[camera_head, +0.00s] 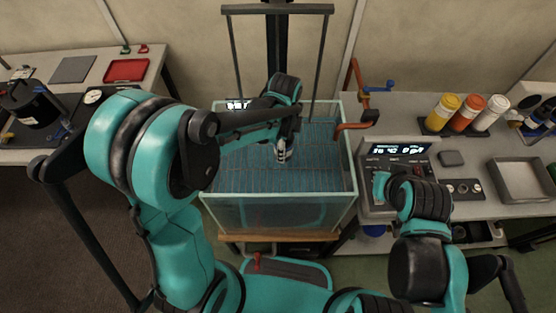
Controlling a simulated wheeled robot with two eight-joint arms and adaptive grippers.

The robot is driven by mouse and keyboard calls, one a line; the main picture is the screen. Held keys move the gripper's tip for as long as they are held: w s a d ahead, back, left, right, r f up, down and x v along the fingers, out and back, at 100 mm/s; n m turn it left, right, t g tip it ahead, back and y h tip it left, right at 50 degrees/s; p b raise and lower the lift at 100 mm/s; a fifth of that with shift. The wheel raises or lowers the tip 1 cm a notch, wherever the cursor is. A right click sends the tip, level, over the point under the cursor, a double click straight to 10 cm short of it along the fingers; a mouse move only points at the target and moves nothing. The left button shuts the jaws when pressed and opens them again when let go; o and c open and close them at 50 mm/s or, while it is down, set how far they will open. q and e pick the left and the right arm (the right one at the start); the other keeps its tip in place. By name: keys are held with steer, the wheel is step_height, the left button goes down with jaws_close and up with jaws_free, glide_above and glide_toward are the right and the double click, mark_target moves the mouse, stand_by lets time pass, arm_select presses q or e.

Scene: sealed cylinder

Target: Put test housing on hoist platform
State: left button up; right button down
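A black cylinder with a lid (35,104) stands on the left bench and looks like the test housing, though I cannot be sure. The hoist platform (240,174) is a dark mesh surface inside the clear tank, seen from above. My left arm reaches over the tank from the left. My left gripper (283,151) points down above the middle of the mesh; its fingertips are small and pale, and I cannot tell whether they hold anything. My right arm is folded at the lower right, and I cannot make out its gripper.
The tank rim (347,195) and the dark hoist frame (327,60) surround the platform. An orange crank (357,124) juts out at right. The right bench holds a control box (392,158), several coloured bottles (468,112) and a tray (519,179). A red tray (126,70) lies on the left bench.

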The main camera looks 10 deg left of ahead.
arm_select(q)
steer(key=shift+s+a+f, duration=0.65)
steer(key=shift+s+f, duration=0.05)
steer(key=shift+s, duration=0.1)
steer(key=shift+f+b, duration=0.9)
steer(key=shift+f, duration=1)
steer(key=shift+f, duration=0.15)
steer(key=o, duration=1.6)
